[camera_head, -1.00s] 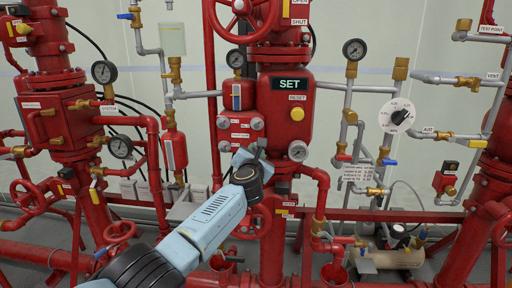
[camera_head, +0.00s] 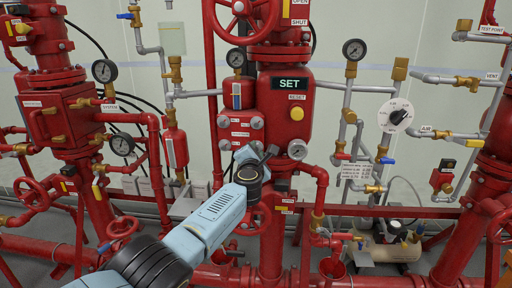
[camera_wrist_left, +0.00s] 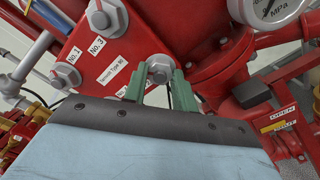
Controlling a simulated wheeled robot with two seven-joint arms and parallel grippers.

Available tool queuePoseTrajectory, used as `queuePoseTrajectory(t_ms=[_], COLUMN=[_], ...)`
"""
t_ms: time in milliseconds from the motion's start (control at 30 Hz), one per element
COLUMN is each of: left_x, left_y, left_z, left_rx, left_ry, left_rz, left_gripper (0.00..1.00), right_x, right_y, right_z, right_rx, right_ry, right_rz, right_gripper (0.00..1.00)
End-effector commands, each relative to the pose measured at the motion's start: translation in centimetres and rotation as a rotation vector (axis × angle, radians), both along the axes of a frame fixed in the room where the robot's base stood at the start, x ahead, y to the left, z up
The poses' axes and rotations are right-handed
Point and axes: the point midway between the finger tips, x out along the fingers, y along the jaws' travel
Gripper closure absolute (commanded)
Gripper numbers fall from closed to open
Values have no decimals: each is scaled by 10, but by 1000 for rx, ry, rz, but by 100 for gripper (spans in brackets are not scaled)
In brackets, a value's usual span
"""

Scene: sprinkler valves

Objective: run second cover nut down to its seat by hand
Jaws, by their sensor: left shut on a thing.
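The red valve body (camera_head: 297,117) has a cover plate with steel nuts at its corners. In the head view the upper left nut (camera_head: 223,121), upper right nut (camera_head: 257,122) and lower left nut (camera_head: 225,144) show. My left gripper (camera_head: 258,153) is at the plate's lower right corner and hides the nut there. In the left wrist view my left gripper's green fingers (camera_wrist_left: 159,87) stand either side of that cover nut (camera_wrist_left: 160,69), shut on it. I cannot tell how far the nut stands off the plate. Nuts beside the No.1 (camera_wrist_left: 66,77) and No.3 (camera_wrist_left: 104,18) labels are free.
A pressure gauge (camera_head: 297,150) sits just right of my left gripper; it also shows in the left wrist view (camera_wrist_left: 268,8). A red pipe (camera_head: 320,190) runs down on the right. A red cylinder (camera_head: 237,95) stands above the plate.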

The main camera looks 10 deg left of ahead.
Motion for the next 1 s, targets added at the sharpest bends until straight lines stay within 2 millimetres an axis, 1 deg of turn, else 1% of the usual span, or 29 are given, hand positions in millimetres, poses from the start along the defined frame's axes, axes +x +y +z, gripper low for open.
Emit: queuePoseTrajectory(t_ms=[267,533,633,867,933,1000], left_x=[0,0,-1,-1,-1,-1], left_y=[0,0,0,0,0,0], left_z=[-2,-2,-3,-3,-3,-2], left_rx=[15,258,301,307,347,430], left_ry=[3,5,4,4,5,6], left_rz=[1,1,1,1,1,0], left_gripper=[96,96,96,96,96,96], right_x=[0,0,0,0,0,0], right_y=[0,0,0,0,0,0], right_z=[1,13,14,13,16,20], right_rx=[0,0,0,0,0,0], right_ry=[0,0,0,0,0,0], right_rz=[0,0,0,0,0,0], right_gripper=[64,64,64,64,64,64])
